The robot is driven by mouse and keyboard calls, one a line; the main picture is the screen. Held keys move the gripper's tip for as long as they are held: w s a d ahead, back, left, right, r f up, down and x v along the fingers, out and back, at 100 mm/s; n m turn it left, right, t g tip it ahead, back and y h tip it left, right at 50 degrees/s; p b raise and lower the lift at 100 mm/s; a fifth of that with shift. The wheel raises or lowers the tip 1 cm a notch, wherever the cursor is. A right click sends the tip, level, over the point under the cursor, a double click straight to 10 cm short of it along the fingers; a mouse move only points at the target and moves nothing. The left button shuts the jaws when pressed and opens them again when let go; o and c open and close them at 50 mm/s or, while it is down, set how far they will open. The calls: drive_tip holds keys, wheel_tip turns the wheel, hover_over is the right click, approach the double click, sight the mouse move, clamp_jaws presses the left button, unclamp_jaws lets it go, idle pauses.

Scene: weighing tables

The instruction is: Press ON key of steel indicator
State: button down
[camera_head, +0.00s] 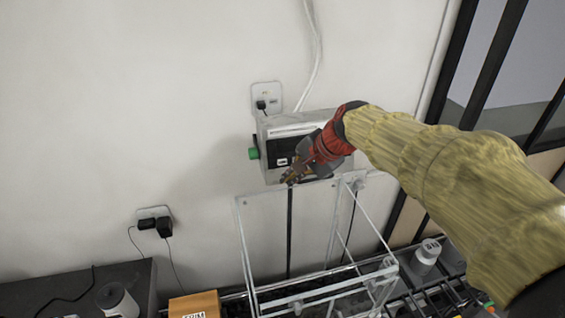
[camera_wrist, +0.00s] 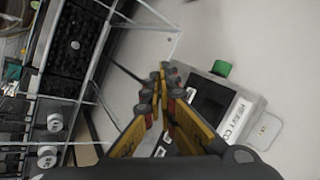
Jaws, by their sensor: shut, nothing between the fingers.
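The steel indicator (camera_head: 270,128) is a grey box on the wall, with a dark front panel and a green knob (camera_head: 254,153) on its left side. My gripper (camera_head: 290,179) is shut and empty, with its fingertips at the lower left of the indicator's front. My gripper and wrist cover the right part of the front, so the ON key cannot be made out. In the wrist view the closed fingers (camera_wrist: 163,80) lie beside the indicator (camera_wrist: 248,100) and overlap its edge. I cannot tell whether the fingertips touch it.
A clear-walled frame (camera_head: 238,230) stands just below the indicator. A wall socket (camera_head: 266,92) with a cable is above it; another with plugs (camera_head: 155,222) is at lower left. A cardboard box (camera_head: 194,304) and a white cylindrical object (camera_head: 427,252) stand below.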

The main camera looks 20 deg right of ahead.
drive_tip(key=shift+w+f, duration=0.35)
drive_tip(key=shift+w, duration=0.8)
drive_tip(key=shift+w+f, duration=0.35)
drive_tip(key=shift+w, duration=0.85)
drive_tip(key=shift+w+f, duration=0.35)
drive_tip(key=shift+w, duration=0.8)
drive_tip(key=shift+w+f, duration=0.1)
drive_tip(key=shift+w, duration=0.35)
drive_tip(key=shift+w+f, duration=0.1)
drive_tip(key=shift+w, duration=0.2)
drive_tip(key=shift+s, duration=0.1)
drive_tip(key=shift+s+r, duration=0.25)
drive_tip(key=shift+s, duration=0.45)
drive_tip(key=s, duration=0.2)
drive_tip(key=s+r, duration=0.1)
drive_tip(key=s, duration=0.1)
drive_tip(key=shift+s+r, duration=0.2)
drive_tip(key=shift+s, duration=0.2)
